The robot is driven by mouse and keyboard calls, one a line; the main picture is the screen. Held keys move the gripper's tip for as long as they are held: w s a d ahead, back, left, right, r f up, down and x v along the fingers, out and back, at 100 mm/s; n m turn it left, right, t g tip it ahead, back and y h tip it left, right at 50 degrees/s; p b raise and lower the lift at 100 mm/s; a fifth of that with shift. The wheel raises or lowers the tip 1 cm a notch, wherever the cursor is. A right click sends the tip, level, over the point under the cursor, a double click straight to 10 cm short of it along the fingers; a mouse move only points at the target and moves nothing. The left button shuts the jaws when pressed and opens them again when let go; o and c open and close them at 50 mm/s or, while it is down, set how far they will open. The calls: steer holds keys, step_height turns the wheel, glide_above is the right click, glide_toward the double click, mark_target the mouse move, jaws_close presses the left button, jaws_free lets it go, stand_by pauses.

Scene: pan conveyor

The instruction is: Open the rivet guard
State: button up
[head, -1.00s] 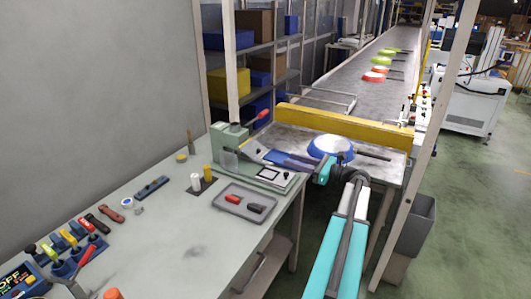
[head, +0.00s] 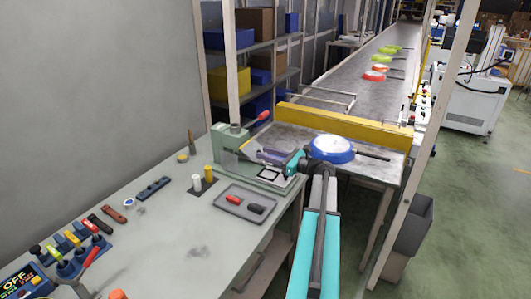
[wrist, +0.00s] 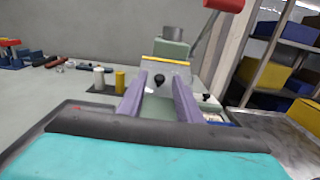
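The green rivet press (head: 232,138) stands at the far right corner of the grey bench, with a red-tipped lever (head: 262,117). In the wrist view its guard (wrist: 166,68) is a pale upright panel with a yellow strip along its top and a black knob (wrist: 159,79). The guard looks closed across the front of the press. My gripper (head: 262,155) points at the press from the right. In the wrist view its two purple fingers (wrist: 159,84) are apart, with the knob between their tips. I cannot tell whether they touch it.
A grey tray (head: 228,205) with red and black tools lies in front of the press. A white and a yellow cylinder (head: 208,173) stand to its left. A blue pan (head: 331,148) lies at the conveyor end, right of my gripper, near the yellow barrier (head: 345,123).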

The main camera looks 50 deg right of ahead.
steer(key=shift+w+a, duration=0.15)
steer(key=shift+w, duration=0.3)
jaws_close()
